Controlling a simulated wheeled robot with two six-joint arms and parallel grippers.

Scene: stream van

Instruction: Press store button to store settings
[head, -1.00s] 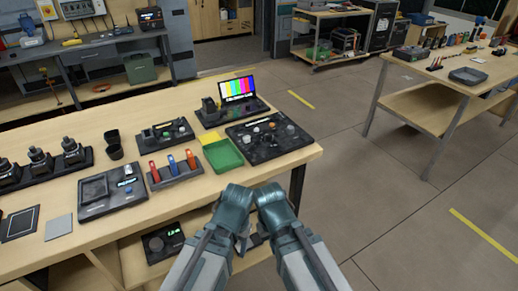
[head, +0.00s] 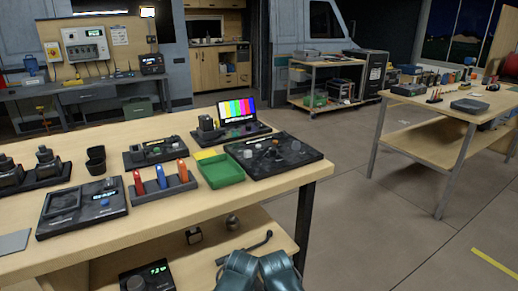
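I cannot read a store label on any button. A black panel with several knobs (head: 240,171) lies at the table's right end. A dark device with a small lit display and a blue knob (head: 112,211) lies at the front left. A smaller dark device with a display (head: 135,162) stands behind the pen holder. A colour-bar screen (head: 238,111) stands at the back, on a dark base with controls. My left gripper (head: 237,272) and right gripper (head: 279,270) are side by side at the bottom edge, in front of the table and apart from these devices. Their fingertips are unclear.
A green tray (head: 221,173) and a holder with red and blue pens (head: 163,190) stand on the wooden table (head: 190,215). A lower shelf holds a device with a green display (head: 147,277). Open floor (head: 385,235) lies right, before another table (head: 425,151).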

